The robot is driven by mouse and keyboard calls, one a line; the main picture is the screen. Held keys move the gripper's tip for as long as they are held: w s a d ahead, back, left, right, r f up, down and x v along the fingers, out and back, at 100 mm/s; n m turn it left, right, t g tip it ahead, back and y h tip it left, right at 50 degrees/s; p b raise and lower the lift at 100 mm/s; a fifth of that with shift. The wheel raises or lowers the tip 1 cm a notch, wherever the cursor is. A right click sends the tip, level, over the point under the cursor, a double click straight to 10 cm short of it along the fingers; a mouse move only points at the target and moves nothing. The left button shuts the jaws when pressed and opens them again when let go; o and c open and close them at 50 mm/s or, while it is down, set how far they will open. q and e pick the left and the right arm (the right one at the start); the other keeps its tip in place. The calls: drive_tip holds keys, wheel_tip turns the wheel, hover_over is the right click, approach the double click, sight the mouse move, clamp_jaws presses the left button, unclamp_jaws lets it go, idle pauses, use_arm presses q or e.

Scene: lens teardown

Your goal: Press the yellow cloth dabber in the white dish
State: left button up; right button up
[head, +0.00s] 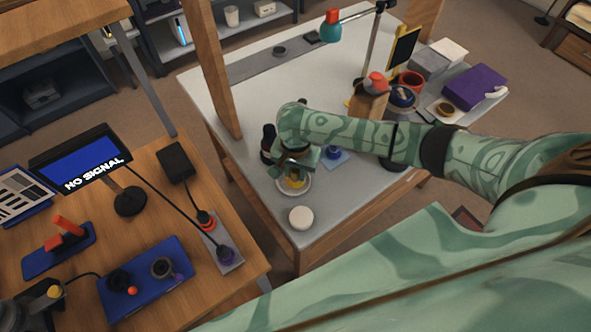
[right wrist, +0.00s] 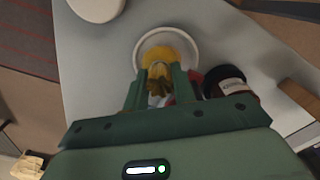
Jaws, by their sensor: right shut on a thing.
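The white dish (head: 293,196) sits near the front corner of the grey-white table; it also shows in the right wrist view (right wrist: 139,50). The yellow cloth dabber (right wrist: 172,48) has its yellow head inside the dish's outline, with a brownish part between my fingers. In the head view the dabber's yellow (head: 295,182) shows just below my gripper. My right gripper (right wrist: 158,84) is shut on the dabber, over the dish's near side. In the head view my right gripper (head: 293,171) partly covers the dish. Whether the dabber touches the dish bottom is hard to tell. My left gripper is not in view.
A dark bottle (right wrist: 225,82) stands close beside the dish. A white round piece (head: 301,217) lies nearer the table corner. A wooden post (head: 212,70) rises at the table's left edge.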

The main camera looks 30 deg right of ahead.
drive_tip(key=shift+f, duration=0.5)
idle(0.6)
drive_tip(key=shift+s+f+p, duration=0.15)
drive_tip(key=shift+p, duration=0.35)
idle(2.0)
wheel_tip(320, 180, up, 5)
drive_tip(key=p, duration=0.6)
drive_tip(key=shift+f, duration=0.2)
wheel_tip(320, 180, up, 3)
drive_tip(key=p, duration=0.3)
drive_tip(key=shift+f+p, duration=0.15)
drive_tip(key=shift+p, duration=0.2)
drive_tip(key=shift+f, duration=0.1)
